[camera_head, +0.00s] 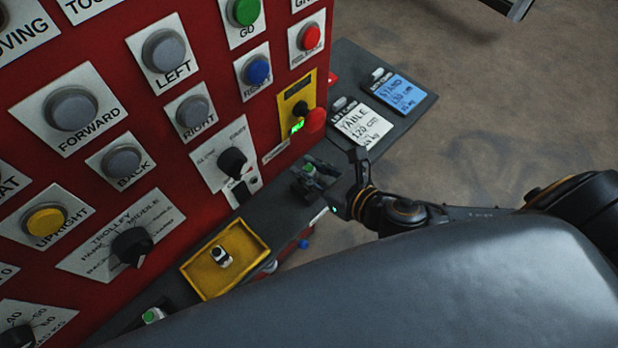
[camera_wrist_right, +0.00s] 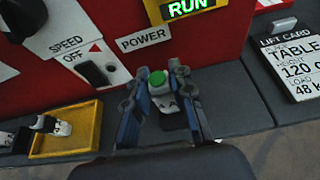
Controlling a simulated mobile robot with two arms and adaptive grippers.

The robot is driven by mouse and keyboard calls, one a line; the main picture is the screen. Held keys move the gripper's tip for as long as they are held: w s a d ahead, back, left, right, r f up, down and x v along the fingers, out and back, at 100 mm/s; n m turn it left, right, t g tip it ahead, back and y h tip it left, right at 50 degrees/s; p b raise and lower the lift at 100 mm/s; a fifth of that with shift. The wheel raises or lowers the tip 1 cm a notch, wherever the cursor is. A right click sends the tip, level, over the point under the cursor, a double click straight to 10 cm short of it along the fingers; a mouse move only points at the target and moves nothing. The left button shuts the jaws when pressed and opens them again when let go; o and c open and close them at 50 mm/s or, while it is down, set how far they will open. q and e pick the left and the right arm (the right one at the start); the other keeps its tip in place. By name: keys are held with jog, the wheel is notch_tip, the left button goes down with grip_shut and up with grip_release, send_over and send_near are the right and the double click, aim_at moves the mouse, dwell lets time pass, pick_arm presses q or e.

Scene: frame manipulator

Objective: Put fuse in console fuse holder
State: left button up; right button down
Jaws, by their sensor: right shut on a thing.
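My right gripper (camera_head: 312,182) is at the front ledge below the red console (camera_head: 215,185). It is shut on a small fuse with a green top (camera_head: 309,170). In the right wrist view, the green-topped fuse (camera_wrist_right: 157,80) sits between the two fingers of the gripper (camera_wrist_right: 160,105), its pale body with dark lettering partly visible. The fuse is in front of the console's lower edge, below the POWER label (camera_wrist_right: 143,39). I cannot clearly make out the fuse holder, or whether the fuse touches the ledge. My left gripper is not in view.
A yellow tray (camera_head: 262,246) on the ledge holds a black-and-white piece (camera_head: 221,256). Another green-topped piece (camera_head: 153,315) lies further left. A white TABLE card (camera_head: 362,124) and a blue STAND card (camera_head: 401,92) lie to the right. A red knob (camera_head: 315,120) sticks out above the gripper.

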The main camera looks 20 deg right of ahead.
jog(key=shift+w+f, duration=0.2)
jog(key=shift+f, duration=0.1)
jog(key=shift+w+d+f, duration=0.1)
jog(key=shift+f, duration=0.8)
jog(key=shift+w+d+f, duration=0.1)
jog(key=shift+f, duration=0.75)
jog(key=shift+f, duration=0.2)
jog(key=c, duration=1.2)
grip_release()
jog(key=shift+o, duration=0.2)
jog(key=shift+r, duration=0.1)
jog(key=v, duration=1.2)
jog(key=shift+b, duration=0.35)
